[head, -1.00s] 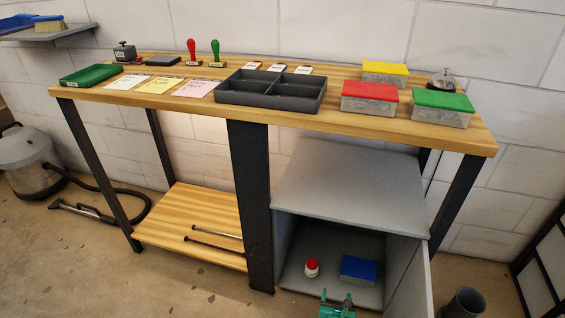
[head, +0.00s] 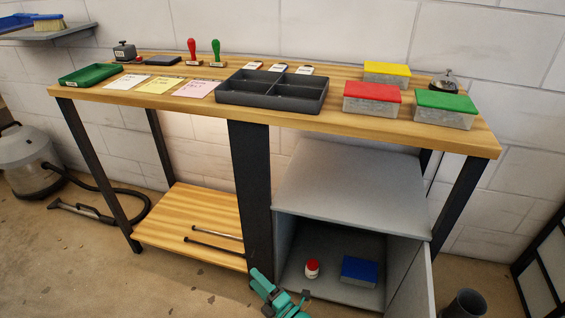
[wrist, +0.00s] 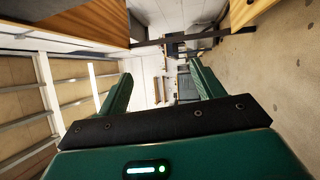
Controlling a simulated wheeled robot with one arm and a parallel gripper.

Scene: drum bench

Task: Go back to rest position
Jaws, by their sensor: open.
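My gripper (head: 292,306) is at the bottom of the head view, low in front of the bench and left of the open cabinet's mouth. In the wrist view its two green fingers (wrist: 160,88) stand wide apart with nothing between them. The wooden bench (head: 400,124) stands beyond it. Inside the grey cabinet (head: 350,190) are a small white jar with a red lid (head: 312,268) and a box with a blue lid (head: 359,269), both apart from my gripper.
The bench top holds a dark divided tray (head: 272,103), a green tray (head: 90,75), stamps, cards, and boxes with red (head: 371,98), green (head: 445,108) and yellow lids (head: 387,72). A dark bin (head: 465,303) stands at right. A vacuum (head: 30,160) stands at left. The floor at front left is clear.

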